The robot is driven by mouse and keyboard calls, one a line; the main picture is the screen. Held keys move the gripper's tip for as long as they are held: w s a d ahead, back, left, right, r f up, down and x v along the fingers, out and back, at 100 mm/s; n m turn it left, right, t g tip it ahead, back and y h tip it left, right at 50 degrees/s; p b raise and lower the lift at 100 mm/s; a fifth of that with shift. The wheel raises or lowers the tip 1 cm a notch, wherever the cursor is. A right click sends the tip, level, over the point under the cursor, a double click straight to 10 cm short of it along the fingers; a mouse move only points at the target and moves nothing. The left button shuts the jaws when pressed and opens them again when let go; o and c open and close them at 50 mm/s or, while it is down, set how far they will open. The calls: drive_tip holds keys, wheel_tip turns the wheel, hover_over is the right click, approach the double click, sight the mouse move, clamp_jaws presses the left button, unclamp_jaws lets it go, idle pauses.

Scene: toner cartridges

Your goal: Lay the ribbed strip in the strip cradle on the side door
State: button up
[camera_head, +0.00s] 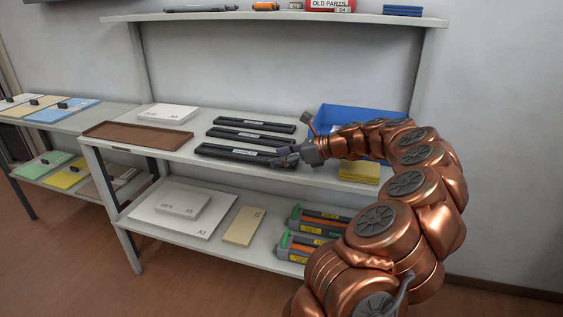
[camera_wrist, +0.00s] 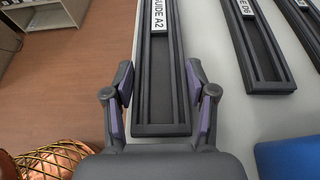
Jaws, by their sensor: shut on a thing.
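Several black strips lie on the upper shelf top. The nearest strip (camera_head: 232,153) has ribs running lengthwise and a white label. In the wrist view this strip (camera_wrist: 160,95) is labelled "GUIDE A2". My gripper (camera_head: 283,158) is at the right end of the nearest strip. In the wrist view my gripper (camera_wrist: 160,90) has one finger on each side of the strip near its end, and is shut on it. The strip looks flat on the shelf. No side door or strip cradle is recognisable in either view.
A middle strip (camera_head: 243,136) and a back strip (camera_head: 254,124) lie parallel behind. A brown tray (camera_head: 138,136) is at left, a blue bin (camera_head: 345,113) and yellow pads (camera_head: 359,172) at right. Toner cartridges (camera_head: 310,241) sit on the lower shelf. An upper shelf (camera_head: 270,16) overhangs behind.

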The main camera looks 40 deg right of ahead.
drive_tip(key=shift+f, duration=0.5)
drive_tip(key=o, duration=1.2)
drive_tip(key=shift+f, duration=0.1)
